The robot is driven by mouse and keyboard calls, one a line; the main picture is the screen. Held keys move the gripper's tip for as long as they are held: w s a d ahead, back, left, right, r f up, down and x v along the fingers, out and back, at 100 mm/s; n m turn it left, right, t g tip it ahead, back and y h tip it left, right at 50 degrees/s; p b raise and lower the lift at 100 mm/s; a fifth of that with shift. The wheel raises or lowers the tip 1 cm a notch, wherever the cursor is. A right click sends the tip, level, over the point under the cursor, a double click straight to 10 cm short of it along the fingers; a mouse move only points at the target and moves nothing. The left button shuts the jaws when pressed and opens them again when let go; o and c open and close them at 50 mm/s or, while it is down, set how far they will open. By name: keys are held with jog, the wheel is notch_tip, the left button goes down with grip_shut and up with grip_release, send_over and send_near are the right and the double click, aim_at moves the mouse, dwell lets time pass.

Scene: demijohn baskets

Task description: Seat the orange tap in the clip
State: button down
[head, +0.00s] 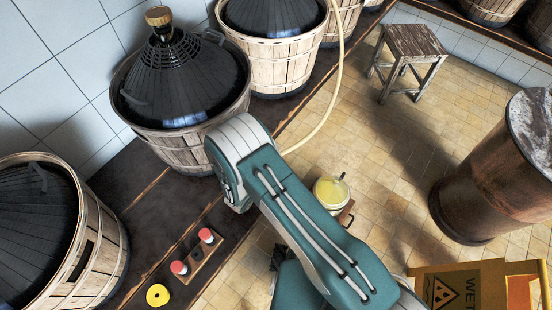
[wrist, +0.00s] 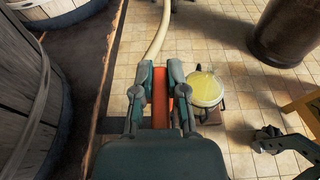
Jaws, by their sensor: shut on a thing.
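In the wrist view my gripper (wrist: 160,72) is shut on the orange tap (wrist: 160,98), which shows as an upright orange strip between the two fingers. Most of the tap is hidden by the fingers. They are above the tiled floor, close to a pale hose. In the head view my arm covers the gripper and the tap. I cannot make out the clip for certain. A small wooden strip (head: 193,266) on the dark bench holds two red-topped pieces (head: 206,235), with a dark round spot between them.
Basketed demijohns (head: 180,80) line the dark bench (head: 135,190). A yellow ring (head: 157,295) lies by the strip. A container of yellow liquid (head: 330,192) stands beyond my arm. A stool (head: 408,58), a rusty drum (head: 490,180) and a yellow sign (head: 465,287) stand on the floor.

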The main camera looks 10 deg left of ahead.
jog(key=shift+f, duration=2.65)
notch_tip(320, 180, down, 7)
jog(key=shift+r, duration=0.2)
dwell(2.8)
jog(key=c, duration=0.6)
grip_release()
jog(key=shift+s, duration=0.1)
jog(key=v, duration=0.7)
jog(key=shift+s+a, duration=0.1)
